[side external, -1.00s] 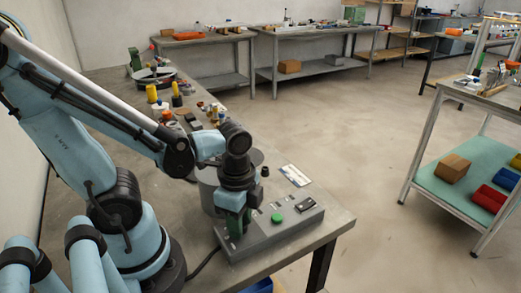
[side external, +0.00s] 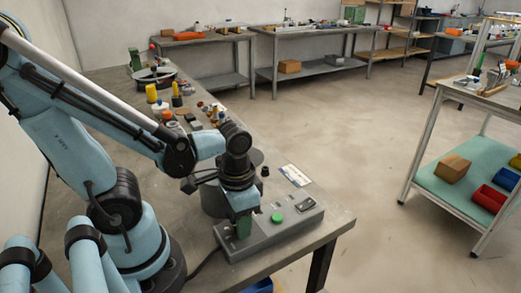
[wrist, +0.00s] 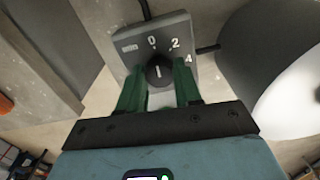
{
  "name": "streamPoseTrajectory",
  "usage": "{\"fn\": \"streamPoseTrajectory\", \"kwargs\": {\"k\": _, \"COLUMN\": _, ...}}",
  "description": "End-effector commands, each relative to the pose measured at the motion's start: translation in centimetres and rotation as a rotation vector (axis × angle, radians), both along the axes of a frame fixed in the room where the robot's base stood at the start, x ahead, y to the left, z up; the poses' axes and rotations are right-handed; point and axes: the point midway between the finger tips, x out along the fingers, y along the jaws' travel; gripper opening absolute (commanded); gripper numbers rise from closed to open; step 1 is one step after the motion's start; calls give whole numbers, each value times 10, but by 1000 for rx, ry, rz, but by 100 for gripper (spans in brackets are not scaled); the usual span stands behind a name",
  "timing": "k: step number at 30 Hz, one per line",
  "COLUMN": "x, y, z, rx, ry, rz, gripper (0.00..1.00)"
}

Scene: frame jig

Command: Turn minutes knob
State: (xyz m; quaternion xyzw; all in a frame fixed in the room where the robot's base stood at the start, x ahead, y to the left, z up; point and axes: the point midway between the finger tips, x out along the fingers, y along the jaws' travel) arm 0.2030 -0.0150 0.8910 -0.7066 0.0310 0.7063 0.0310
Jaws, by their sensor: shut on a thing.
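The minutes knob (wrist: 159,70) is a black round knob with a white mark, on a grey control box (wrist: 192,32) with the numbers 0, 2 and 4 visible beside it. My gripper (wrist: 157,68) has green fingers on either side of the knob and is shut on it. The white mark runs roughly up and down in the wrist view, with 0 and 2 beyond the knob. In the side external view my gripper (side external: 243,224) points down at the left part of the grey control box (side external: 272,241), and the knob is hidden there.
A green button (side external: 277,218) and a dark switch (side external: 305,204) sit on the box's right part. A grey cylinder (side external: 211,201) stands close behind my gripper. Several small parts and yellow items (side external: 158,108) lie farther back on the bench. The bench's right edge is close to the box.

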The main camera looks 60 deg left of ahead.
Motion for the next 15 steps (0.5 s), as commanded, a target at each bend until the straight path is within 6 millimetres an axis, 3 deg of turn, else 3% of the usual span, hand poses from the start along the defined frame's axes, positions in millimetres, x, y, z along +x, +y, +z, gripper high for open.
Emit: {"fn": "streamPoseTrajectory", "kwargs": {"k": 15, "x": 0, "y": 0, "z": 0, "rx": 0, "ry": 3, "rz": 105, "gripper": 3}}
